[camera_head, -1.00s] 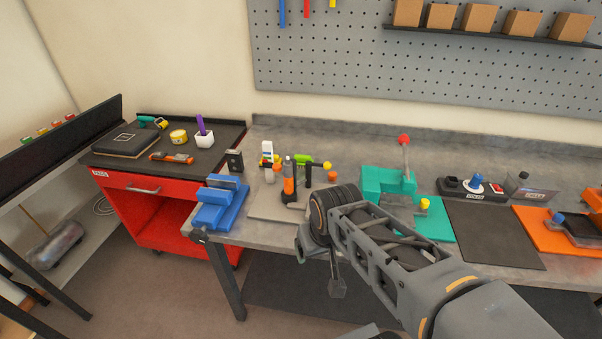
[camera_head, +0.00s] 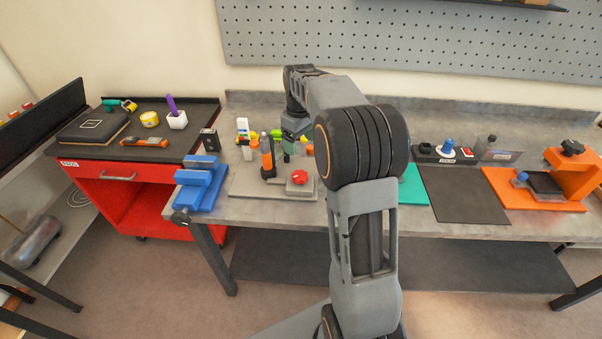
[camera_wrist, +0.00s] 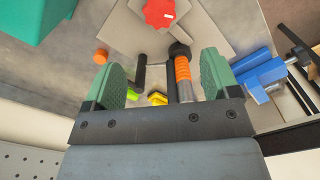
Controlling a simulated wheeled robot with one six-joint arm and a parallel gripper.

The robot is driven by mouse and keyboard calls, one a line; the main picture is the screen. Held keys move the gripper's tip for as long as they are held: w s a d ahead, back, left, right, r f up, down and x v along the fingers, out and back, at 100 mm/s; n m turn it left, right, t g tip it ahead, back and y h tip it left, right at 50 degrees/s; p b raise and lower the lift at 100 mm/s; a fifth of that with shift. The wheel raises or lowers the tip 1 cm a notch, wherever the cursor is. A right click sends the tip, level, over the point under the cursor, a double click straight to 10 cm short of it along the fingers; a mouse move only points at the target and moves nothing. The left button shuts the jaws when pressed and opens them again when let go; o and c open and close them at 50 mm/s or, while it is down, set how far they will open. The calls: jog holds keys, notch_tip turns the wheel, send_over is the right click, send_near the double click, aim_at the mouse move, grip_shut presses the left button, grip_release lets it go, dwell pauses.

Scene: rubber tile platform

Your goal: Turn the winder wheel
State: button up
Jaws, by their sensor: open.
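A red lobed wheel (camera_head: 299,177) with a small white mark sits on a grey base plate (camera_head: 245,187) at the front of the bench. In the wrist view the wheel (camera_wrist: 159,12) shows at the top edge, beyond my fingertips. My gripper (camera_head: 296,135) has green fingers and hangs over the bench behind the wheel, apart from it. In the wrist view my gripper (camera_wrist: 163,65) is open and empty, its fingers spread wide. A black post (camera_wrist: 140,73) and an orange-ringed post (camera_wrist: 183,72) show between the fingers, below them.
A blue vise (camera_head: 203,183) stands left of the plate. A teal fixture (camera_head: 413,187) is mostly hidden behind my arm. A dark mat (camera_head: 465,195) and an orange fixture (camera_head: 500,190) lie to the right. Small bottles (camera_head: 243,128) stand behind the plate.

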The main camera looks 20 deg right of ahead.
aim_at(300, 175)
notch_tip(300, 175, down, 13)
jog(key=shift+f, duration=0.1)
dwell(0.4)
jog(key=c, duration=0.9)
